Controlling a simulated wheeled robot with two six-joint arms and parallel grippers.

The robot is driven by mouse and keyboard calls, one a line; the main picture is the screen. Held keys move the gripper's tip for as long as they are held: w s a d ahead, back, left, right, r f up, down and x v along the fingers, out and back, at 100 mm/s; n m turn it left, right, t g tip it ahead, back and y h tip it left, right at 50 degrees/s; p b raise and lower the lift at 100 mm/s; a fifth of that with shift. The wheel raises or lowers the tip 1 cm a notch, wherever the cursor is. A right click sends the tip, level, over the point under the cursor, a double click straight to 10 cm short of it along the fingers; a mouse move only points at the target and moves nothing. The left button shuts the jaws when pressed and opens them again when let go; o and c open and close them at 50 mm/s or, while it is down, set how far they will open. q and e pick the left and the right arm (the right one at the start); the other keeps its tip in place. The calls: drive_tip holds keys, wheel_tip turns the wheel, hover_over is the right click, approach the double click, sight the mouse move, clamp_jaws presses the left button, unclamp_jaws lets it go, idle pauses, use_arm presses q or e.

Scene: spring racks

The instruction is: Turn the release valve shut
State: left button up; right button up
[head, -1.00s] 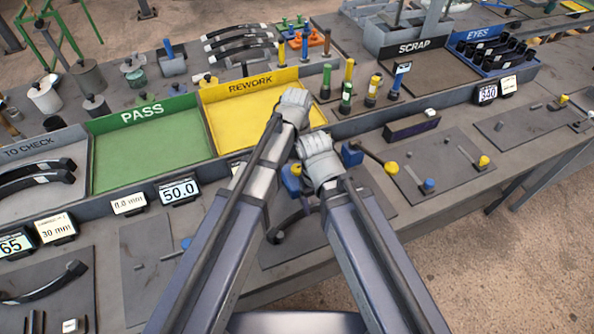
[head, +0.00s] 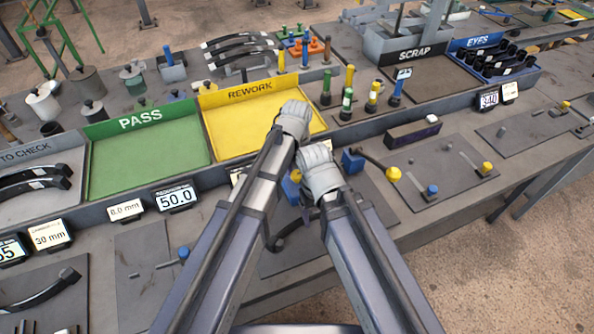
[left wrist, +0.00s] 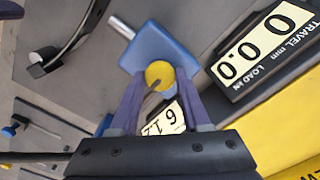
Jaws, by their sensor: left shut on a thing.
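In the left wrist view a round yellow knob (left wrist: 158,74), which looks like the release valve, sits on a blue block (left wrist: 150,48). A dark slot or mark crosses the knob. My left gripper (left wrist: 160,84) has its two purple-grey fingers closed on either side of the knob. In the head view a blue block with yellow (head: 290,187) shows partly between my forearms. My left wrist (head: 292,120) is above and beside it, with its fingers hidden. My right gripper (head: 319,172) is close beside the left one; its fingers are hidden too.
A travel and load display (left wrist: 265,50) stands beside the valve block. The yellow REWORK tray (head: 225,128) and green PASS tray (head: 130,165) lie beyond my arms. Another blue block (head: 352,160) with a black lever stands to the right of my right gripper.

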use_arm(q)
clamp_jaws()
drive_tip(key=shift+m, duration=0.4)
drive_tip(key=m, duration=0.3)
drive_tip(key=shift+m, duration=0.4)
drive_tip(key=m, duration=0.3)
drive_tip(key=shift+m, duration=0.3)
drive_tip(key=m, duration=0.9)
drive_tip(key=shift+m, duration=0.6)
